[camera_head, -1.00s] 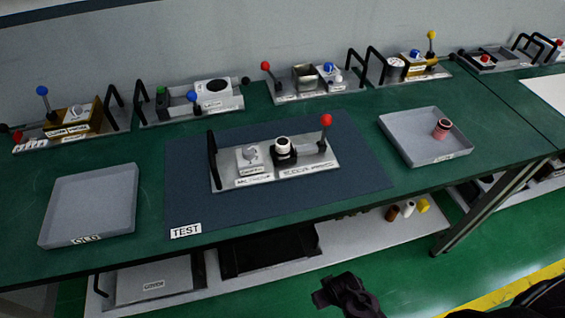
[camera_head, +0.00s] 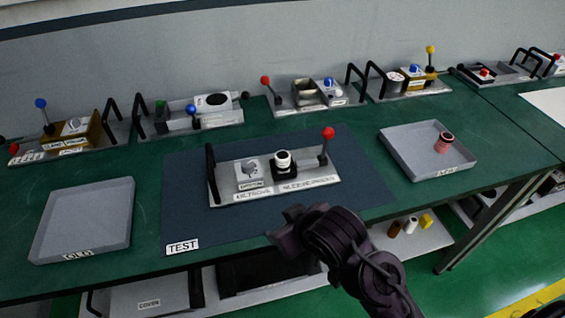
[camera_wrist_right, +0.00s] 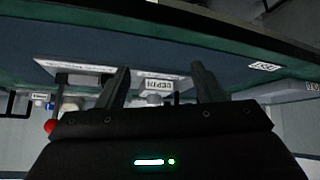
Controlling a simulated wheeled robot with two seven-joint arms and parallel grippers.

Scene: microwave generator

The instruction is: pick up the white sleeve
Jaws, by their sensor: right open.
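A white sleeve (camera_head: 283,157) with a dark opening on top stands upright in a black holder (camera_head: 284,169) on the grey fixture plate (camera_head: 235,195). The plate lies on the dark TEST mat (camera_head: 190,215) and also shows upside down in the right wrist view (camera_wrist_right: 105,73). My right gripper (camera_head: 285,228) is in front of the plate near the table's front edge, apart from the sleeve. In the wrist view its two fingers (camera_wrist_right: 160,82) are spread with nothing held between them. I cannot clearly make out the sleeve there. My left gripper is out of view.
A red-knobbed lever (camera_head: 328,134) stands right of the holder and a black handle (camera_head: 211,172) at the plate's left end. Grey trays stand left (camera_head: 85,215) and right (camera_head: 400,160); the right one holds a pinkish cylinder (camera_head: 443,144). Several fixtures line the back.

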